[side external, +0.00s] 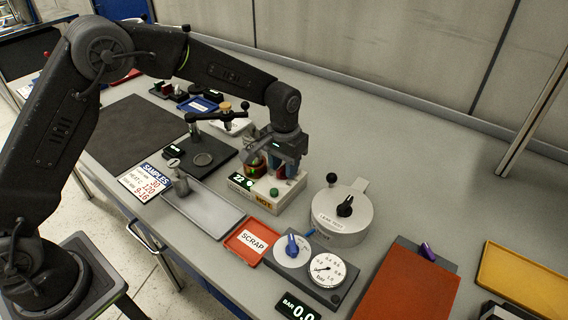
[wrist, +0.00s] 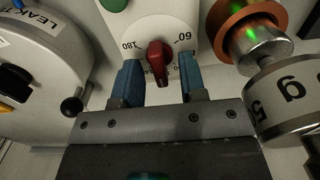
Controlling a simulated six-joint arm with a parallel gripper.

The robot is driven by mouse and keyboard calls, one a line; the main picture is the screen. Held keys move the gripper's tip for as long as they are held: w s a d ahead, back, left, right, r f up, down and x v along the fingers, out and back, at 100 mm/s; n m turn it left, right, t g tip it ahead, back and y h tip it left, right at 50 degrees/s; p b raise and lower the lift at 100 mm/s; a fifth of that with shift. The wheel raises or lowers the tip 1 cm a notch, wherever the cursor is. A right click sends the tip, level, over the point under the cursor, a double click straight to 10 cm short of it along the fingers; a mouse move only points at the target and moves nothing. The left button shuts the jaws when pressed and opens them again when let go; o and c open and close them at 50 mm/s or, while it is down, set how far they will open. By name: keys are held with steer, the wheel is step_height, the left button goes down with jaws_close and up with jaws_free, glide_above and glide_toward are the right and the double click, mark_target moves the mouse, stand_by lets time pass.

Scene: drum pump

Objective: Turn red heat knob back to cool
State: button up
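The red heat knob (wrist: 158,62) sits on a white round dial (wrist: 136,27) marked 60 and 180 in the wrist view. My gripper (wrist: 160,70) is open, with one blue finger on each side of the knob. Gaps show between the fingers and the knob, so it is not clamped. In the side view my gripper (side external: 279,163) is low over the pale heater box (side external: 277,202), which has a display reading 22 and an orange HOT label. The gripper largely hides the knob there.
A green button (side external: 302,168) and a copper ring (wrist: 238,22) with a steel weight (wrist: 290,95) are close to the gripper. The round leak-test pot (side external: 341,222) stands to the right. A SCRAP tray (side external: 251,242) and blue-knobbed gauge panel (side external: 335,290) lie in front.

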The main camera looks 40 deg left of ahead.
steer(key=shift+c, duration=0.4)
jaws_close()
steer(key=shift+n, duration=3)
steer(key=shift+o, duration=0.4)
jaws_free()
